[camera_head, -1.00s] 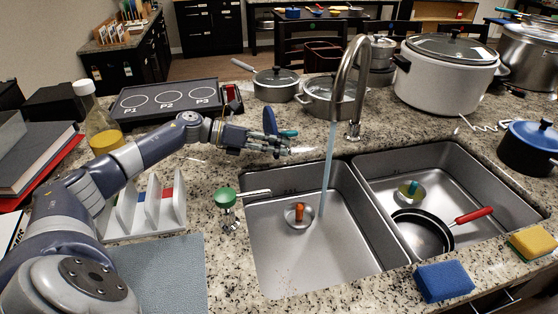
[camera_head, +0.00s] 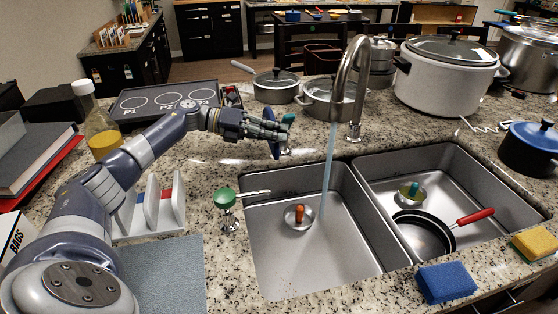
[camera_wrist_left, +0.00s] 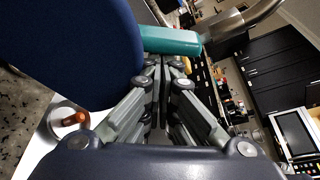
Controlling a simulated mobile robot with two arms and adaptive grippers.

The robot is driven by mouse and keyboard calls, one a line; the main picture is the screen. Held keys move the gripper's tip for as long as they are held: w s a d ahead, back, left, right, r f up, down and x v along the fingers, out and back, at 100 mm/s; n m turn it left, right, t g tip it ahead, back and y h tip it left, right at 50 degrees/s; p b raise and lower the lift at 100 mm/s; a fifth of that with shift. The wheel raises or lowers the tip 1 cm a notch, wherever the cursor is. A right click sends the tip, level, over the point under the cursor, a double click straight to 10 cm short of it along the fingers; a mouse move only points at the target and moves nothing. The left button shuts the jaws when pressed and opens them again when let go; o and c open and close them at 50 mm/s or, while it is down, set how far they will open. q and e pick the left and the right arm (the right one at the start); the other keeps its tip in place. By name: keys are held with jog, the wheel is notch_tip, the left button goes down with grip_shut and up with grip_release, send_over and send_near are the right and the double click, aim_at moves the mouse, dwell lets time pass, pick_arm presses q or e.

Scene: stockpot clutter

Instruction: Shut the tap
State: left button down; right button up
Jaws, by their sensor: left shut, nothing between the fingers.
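The tap's curved metal spout (camera_head: 345,80) stands behind the double sink, and a water stream (camera_head: 328,165) runs from it into the left basin (camera_head: 270,245). My left gripper (camera_head: 284,134) is shut and empty, right beside both; contact is unclear. In the left wrist view the blue disc (camera_wrist_left: 65,45) fills the upper left and the teal bar (camera_wrist_left: 170,41) lies beyond the fingers (camera_wrist_left: 160,65). My right gripper is not in view.
A green-topped dispenser (camera_head: 225,199) stands left of the sink. A pan with a red handle (camera_head: 472,216) lies in the right basin. Lidded pots (camera_head: 276,85) and a white cooker (camera_head: 445,80) stand behind. A blue sponge (camera_head: 445,282) lies at the front edge.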

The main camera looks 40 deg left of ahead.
pick_arm(q)
jog(key=shift+w+a+r, duration=0.15)
jog(key=shift+a+r, duration=0.05)
jog(key=shift+r, duration=0.1)
jog(key=v, duration=1.1)
jog(key=shift+s+a+f, duration=0.2)
jog(key=shift+s+a, duration=0.1)
jog(key=shift+s, duration=0.1)
jog(key=shift+d, duration=0.1)
